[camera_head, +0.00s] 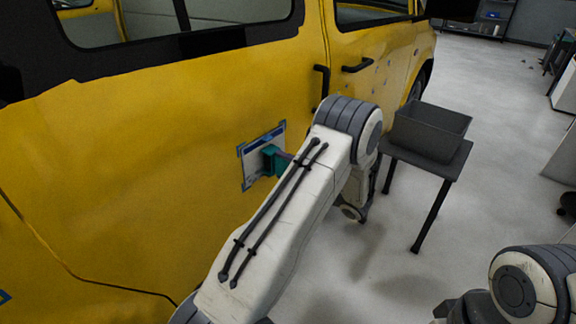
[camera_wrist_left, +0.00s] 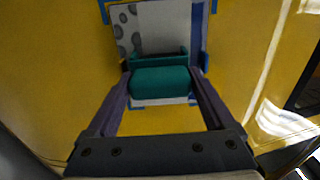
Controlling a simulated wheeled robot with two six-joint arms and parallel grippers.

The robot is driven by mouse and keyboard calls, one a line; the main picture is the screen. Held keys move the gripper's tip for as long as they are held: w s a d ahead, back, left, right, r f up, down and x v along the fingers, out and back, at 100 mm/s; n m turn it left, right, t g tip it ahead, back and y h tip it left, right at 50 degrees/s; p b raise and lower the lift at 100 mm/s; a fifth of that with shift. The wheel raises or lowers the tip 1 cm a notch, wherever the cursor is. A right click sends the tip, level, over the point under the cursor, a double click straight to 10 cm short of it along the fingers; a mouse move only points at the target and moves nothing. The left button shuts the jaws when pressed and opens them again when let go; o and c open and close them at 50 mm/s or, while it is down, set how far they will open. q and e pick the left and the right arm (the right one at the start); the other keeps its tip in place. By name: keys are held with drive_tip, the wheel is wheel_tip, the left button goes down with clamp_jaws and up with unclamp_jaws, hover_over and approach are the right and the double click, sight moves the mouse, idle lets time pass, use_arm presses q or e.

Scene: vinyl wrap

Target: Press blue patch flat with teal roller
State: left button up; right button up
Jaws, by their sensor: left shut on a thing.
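A patch (camera_head: 263,140) with white and blue areas and blue corner tabs lies on the yellow van's side. In the left wrist view the patch (camera_wrist_left: 172,32) shows grey round spots on its left and a blue strip on its right. The teal roller (camera_head: 270,160) is in front of the patch's lower part; it also shows in the left wrist view (camera_wrist_left: 158,80). My left gripper (camera_wrist_left: 160,84) is shut on the teal roller, one purple finger on each side. Contact between roller and patch cannot be told. My right gripper is out of view.
The yellow van (camera_head: 150,150) fills the left and back. A dark bin (camera_head: 432,128) stands on a small dark table (camera_head: 440,166) right of my left arm. Open grey floor (camera_head: 500,180) lies to the right. My right arm shows at the bottom right.

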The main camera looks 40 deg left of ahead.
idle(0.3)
use_arm(q)
drive_tip(key=shift+s+a, duration=0.15)
drive_tip(key=shift+s, duration=0.95)
drive_tip(key=shift+s, duration=0.15)
drive_tip(key=shift+s, duration=0.95)
drive_tip(key=shift+s+a, duration=0.1)
drive_tip(key=shift+s, duration=0.05)
drive_tip(key=shift+s, duration=0.95)
drive_tip(key=shift+s, duration=0.15)
